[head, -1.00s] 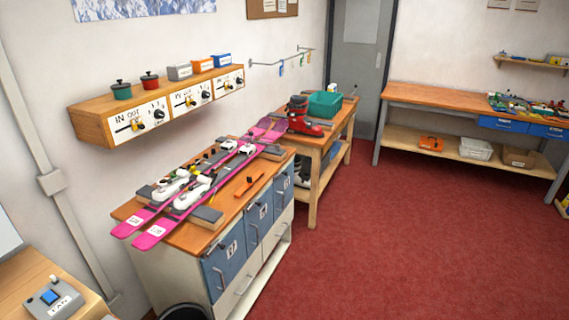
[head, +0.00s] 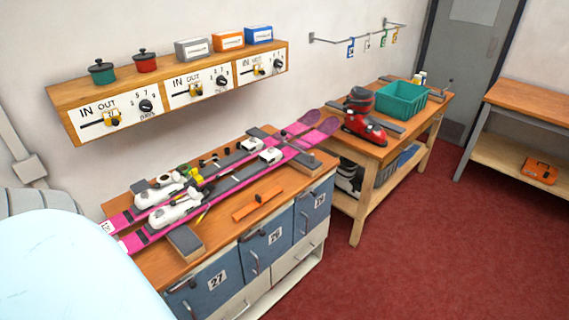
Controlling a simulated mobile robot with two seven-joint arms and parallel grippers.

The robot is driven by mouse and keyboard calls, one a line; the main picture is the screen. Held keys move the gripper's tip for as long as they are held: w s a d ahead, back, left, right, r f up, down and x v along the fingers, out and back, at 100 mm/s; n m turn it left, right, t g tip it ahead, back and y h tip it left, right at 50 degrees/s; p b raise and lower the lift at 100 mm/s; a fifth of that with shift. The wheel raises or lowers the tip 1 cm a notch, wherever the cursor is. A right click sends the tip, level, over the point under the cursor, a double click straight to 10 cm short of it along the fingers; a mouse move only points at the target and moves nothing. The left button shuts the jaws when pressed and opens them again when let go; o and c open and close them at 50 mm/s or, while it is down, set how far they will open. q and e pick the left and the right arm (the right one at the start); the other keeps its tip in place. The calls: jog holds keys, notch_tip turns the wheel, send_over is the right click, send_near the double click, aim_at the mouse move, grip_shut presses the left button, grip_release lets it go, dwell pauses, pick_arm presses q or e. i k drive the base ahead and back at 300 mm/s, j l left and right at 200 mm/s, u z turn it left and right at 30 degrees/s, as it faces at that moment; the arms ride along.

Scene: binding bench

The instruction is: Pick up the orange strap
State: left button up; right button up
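The orange strap (head: 258,204) lies on the wooden top of the binding bench (head: 222,232), in front of the pink skis. It is a narrow orange strip with a small dark piece near its middle. Nothing touches its upper side. Neither of my grippers is in the head view.
Two pink skis (head: 308,142) with bindings lie along the bench on grey-topped blocks (head: 185,240). A shelf (head: 75,95) with dial panels overhangs behind. A side table holds a red boot (head: 363,129) and a green bin (head: 400,99). Red floor (head: 430,240) is clear at right.

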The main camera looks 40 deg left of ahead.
aim_at(258, 202)
jog(key=i, duration=1.65)
jog(key=i+l+u, duration=0.1)
jog(key=i+u, duration=0.25)
jog(key=i, duration=0.2)
jog(key=i+l+u, duration=0.25)
jog(key=i+u, duration=0.3)
jog(key=u, duration=1.65)
